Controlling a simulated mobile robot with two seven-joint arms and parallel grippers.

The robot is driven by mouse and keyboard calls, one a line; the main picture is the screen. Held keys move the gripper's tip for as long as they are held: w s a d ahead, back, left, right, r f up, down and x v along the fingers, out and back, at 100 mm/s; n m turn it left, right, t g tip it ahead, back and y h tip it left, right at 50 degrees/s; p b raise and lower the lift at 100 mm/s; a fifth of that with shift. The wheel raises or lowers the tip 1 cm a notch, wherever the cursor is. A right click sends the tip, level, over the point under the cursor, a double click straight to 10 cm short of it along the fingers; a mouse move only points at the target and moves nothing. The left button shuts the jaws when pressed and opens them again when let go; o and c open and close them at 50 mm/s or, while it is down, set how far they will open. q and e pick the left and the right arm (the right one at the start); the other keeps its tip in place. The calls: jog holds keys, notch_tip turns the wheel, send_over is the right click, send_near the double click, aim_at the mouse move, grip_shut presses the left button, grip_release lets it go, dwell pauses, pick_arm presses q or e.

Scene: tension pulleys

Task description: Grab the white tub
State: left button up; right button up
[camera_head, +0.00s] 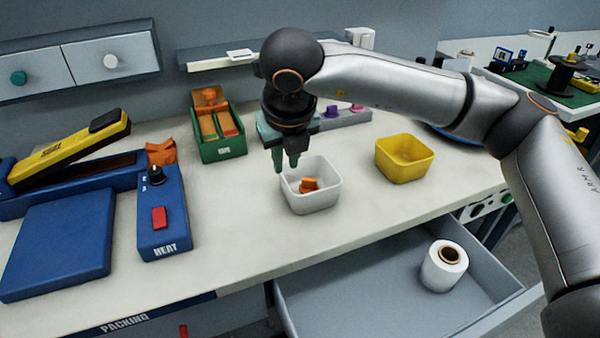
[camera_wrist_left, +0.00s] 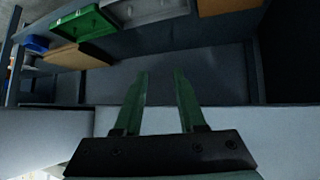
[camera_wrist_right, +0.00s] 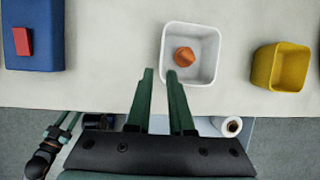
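The white tub (camera_head: 312,201) stands upright on the bench near the middle, with an orange piece (camera_head: 309,185) inside it. It also shows in the right wrist view (camera_wrist_right: 207,76), just beyond the fingertips. My right gripper (camera_head: 286,166) points down at the tub's far left rim. Its green fingers (camera_wrist_right: 160,72) are apart with nothing between them, and I cannot tell whether one touches the rim. My left gripper (camera_wrist_left: 162,75) is open and empty in its wrist view, facing shelving; it is not in the head view.
A yellow tub (camera_head: 405,160) stands to the right. A green box (camera_head: 221,150) stands behind on the left. The blue sealer (camera_head: 160,225) marked HEAT is at the left. An open drawer (camera_head: 370,300) with a white roll (camera_head: 443,268) juts out below. Bench around the tub is clear.

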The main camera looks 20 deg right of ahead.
send_near(287, 200)
jog(key=shift+w+f, duration=0.4)
jog(key=shift+w, duration=0.35)
jog(key=shift+x, duration=3)
jog(key=shift+w+d, duration=0.1)
jog(key=shift+d, duration=0.05)
jog(key=shift+c, duration=0.3)
jog(key=shift+r, duration=0.1)
grip_shut()
